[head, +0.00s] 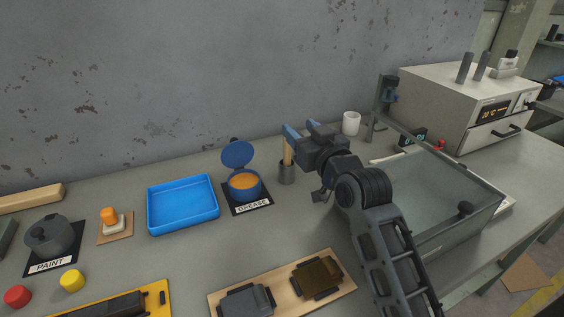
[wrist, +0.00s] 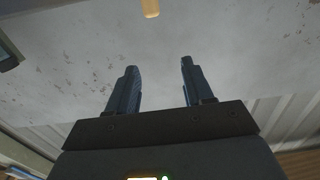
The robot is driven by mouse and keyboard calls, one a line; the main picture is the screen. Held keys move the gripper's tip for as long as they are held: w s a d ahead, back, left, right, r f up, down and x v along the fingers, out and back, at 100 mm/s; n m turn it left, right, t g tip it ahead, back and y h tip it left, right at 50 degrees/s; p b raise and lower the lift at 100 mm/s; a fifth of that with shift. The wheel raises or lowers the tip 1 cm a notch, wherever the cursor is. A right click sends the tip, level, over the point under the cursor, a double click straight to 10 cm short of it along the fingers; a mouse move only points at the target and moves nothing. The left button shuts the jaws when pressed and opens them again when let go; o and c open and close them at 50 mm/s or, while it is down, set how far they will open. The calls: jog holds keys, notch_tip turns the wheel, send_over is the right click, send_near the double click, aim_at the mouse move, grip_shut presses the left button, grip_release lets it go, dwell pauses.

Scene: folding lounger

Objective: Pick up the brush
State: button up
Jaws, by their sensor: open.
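The brush (head: 287,153) shows as a pale wooden handle standing upright in a small dark grey cup (head: 287,174), between the grease pot and my arm. Its lower end is hidden in the cup. My gripper (head: 302,130) is at the upper end of the handle, its blue fingers pointing toward the back wall. In the wrist view my gripper (wrist: 158,66) is open, with nothing between its fingers. The handle's rounded end (wrist: 151,8) shows at the top edge there, beyond the fingertips. I cannot tell whether a finger touches the handle.
A grease pot (head: 244,187) with a raised blue lid and a blue tray (head: 183,204) stand left of the cup. A white cup (head: 351,123) stands behind my gripper. A glass-walled tank (head: 440,185) is at right. A wooden board (head: 283,290) with two dark parts lies in front.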

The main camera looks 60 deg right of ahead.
notch_tip(320, 180, down, 7)
jog(key=p, duration=0.1)
send_over(287, 165)
jog(key=shift+w+d+r, duration=0.25)
jog(key=shift+w+d, duration=0.05)
jog(key=shift+d, duration=0.15)
jog(key=shift+c, duration=0.3)
grip_shut()
